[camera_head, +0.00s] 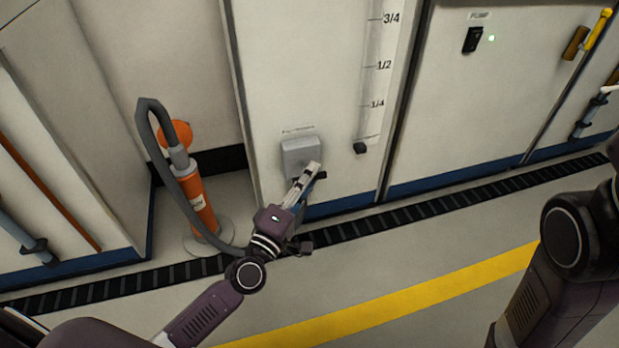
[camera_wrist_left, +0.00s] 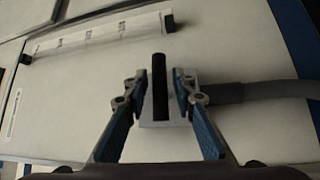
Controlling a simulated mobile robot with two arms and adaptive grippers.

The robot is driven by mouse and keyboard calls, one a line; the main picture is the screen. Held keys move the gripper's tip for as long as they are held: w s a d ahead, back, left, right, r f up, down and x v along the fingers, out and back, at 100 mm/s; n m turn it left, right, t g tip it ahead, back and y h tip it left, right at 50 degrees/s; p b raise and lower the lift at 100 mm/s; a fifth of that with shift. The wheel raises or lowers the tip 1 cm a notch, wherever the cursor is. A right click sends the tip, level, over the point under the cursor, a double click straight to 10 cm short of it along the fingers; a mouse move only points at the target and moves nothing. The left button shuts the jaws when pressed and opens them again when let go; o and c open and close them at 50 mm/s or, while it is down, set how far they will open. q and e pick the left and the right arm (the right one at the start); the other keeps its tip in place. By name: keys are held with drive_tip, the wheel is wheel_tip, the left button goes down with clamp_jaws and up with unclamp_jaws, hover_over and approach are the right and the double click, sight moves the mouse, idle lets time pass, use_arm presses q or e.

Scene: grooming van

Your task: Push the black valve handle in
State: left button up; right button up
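The black valve handle (camera_wrist_left: 160,88) shows in the left wrist view as an upright dark bar in front of a pale grey mounting box (camera_wrist_left: 183,116). In the head view the box (camera_head: 299,152) sits low on the white wall panel, and my gripper hides the handle there. My left gripper (camera_head: 309,178) is right at the box. In the left wrist view its two fingers (camera_wrist_left: 159,82) are apart, one on each side of the handle, with small gaps visible. Whether anything touches the handle is hard to tell. My right gripper is out of view.
A grey hose (camera_head: 163,140) loops from an orange post (camera_head: 192,195) left of the box. A level gauge (camera_head: 372,70) with a black lower fitting (camera_head: 360,148) is to the right. A pump switch (camera_head: 473,40) is farther right. The floor (camera_head: 400,270) in front is clear.

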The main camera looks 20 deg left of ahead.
use_arm(q)
clamp_jaws()
drive_tip(key=shift+w+a, duration=0.5)
drive_tip(key=shift+w, duration=0.2)
drive_tip(key=shift+o, duration=1.3)
unclamp_jaws()
